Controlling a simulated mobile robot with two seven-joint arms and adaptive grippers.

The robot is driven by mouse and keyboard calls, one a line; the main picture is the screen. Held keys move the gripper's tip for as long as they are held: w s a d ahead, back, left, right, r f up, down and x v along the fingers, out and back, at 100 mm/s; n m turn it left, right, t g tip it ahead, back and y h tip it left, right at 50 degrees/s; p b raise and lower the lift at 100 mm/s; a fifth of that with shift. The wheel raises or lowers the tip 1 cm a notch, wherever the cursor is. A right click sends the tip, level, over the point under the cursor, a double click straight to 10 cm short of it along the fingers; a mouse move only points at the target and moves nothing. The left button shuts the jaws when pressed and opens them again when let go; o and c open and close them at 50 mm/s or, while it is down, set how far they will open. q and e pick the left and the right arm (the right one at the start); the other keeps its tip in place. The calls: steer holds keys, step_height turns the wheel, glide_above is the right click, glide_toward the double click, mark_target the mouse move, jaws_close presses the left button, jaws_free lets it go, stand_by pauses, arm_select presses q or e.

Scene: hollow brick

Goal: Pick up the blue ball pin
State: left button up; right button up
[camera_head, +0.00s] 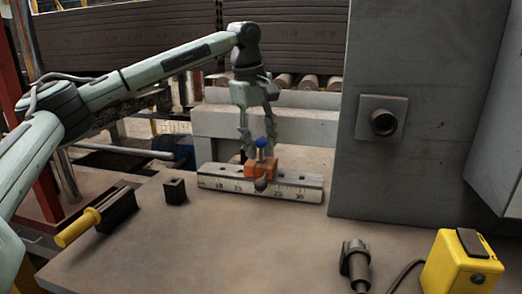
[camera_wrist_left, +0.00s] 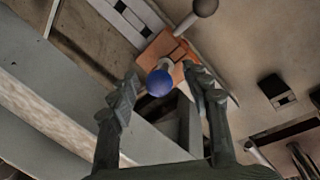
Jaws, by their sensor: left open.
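The blue ball pin (camera_head: 262,143) stands upright in an orange block (camera_head: 262,168) on a scale bar with printed numbers (camera_head: 215,184). Its blue ball (camera_wrist_left: 159,83) shows near the middle of the left wrist view, in front of the orange block (camera_wrist_left: 165,52). My left gripper (camera_head: 258,140) points down over the pin, open. In the left wrist view its two fingers (camera_wrist_left: 162,88) lie on either side of the blue ball, with a gap on both sides. A dark grey ball (camera_head: 261,185) sticks out at the block's front. My right gripper is not in view.
A yellow-handled tool (camera_head: 78,228) and a small dark block (camera_head: 175,191) lie left on the table (camera_head: 230,250). A dark cylindrical part (camera_head: 355,262) and a yellow box (camera_head: 462,262) are at front right. A tall grey cabinet (camera_head: 420,170) stands close right of the bar. The table's middle front is clear.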

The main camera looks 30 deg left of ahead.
arm_select(q)
steer(key=shift+c, duration=0.3)
jaws_close()
steer(key=shift+r, duration=0.1)
